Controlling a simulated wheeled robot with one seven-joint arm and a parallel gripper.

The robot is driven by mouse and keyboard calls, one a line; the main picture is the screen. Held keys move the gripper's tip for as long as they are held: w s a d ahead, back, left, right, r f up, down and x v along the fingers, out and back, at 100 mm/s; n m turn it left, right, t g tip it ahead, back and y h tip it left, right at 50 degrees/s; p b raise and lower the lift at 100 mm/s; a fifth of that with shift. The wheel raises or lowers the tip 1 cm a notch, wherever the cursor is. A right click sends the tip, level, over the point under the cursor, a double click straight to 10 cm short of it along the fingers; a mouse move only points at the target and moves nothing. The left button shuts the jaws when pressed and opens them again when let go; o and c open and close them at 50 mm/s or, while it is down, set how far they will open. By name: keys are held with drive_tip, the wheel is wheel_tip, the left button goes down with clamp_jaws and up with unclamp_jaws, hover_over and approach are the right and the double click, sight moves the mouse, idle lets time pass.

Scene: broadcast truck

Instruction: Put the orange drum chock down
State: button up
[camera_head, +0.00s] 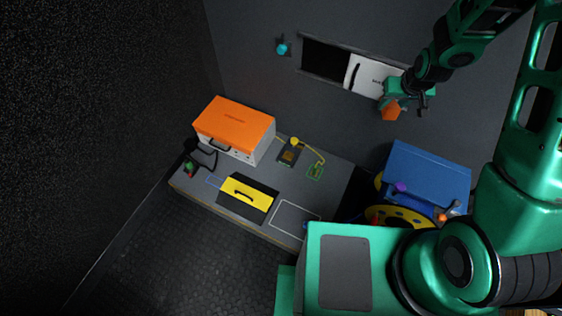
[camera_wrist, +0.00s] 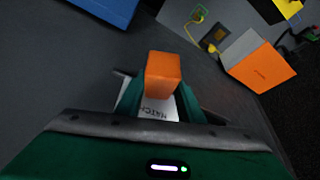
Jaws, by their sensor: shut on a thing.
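The orange drum chock (camera_head: 390,111) is held up in the air by my gripper (camera_head: 404,101), in front of the back wall at the upper right of the head view. In the wrist view the chock (camera_wrist: 163,73) is a small orange block between the two green fingers of my gripper (camera_wrist: 158,100). The fingers are shut on it. Behind it in the wrist view is a white panel with dark lettering (camera_wrist: 158,108), partly hidden by the chock and the fingers.
A grey bench (camera_head: 225,173) carries an orange-topped case (camera_head: 235,119) and a yellow-and-black panel (camera_head: 247,193). A blue box (camera_head: 428,170) and yellow drum (camera_head: 405,216) stand at right. The wall has a dark slot (camera_head: 325,60) beside a white sliding panel (camera_head: 366,79).

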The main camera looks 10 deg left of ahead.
drive_tip(key=shift+w+d, duration=0.25)
drive_tip(key=shift+w+a, duration=0.1)
drive_tip(key=shift+w, duration=0.05)
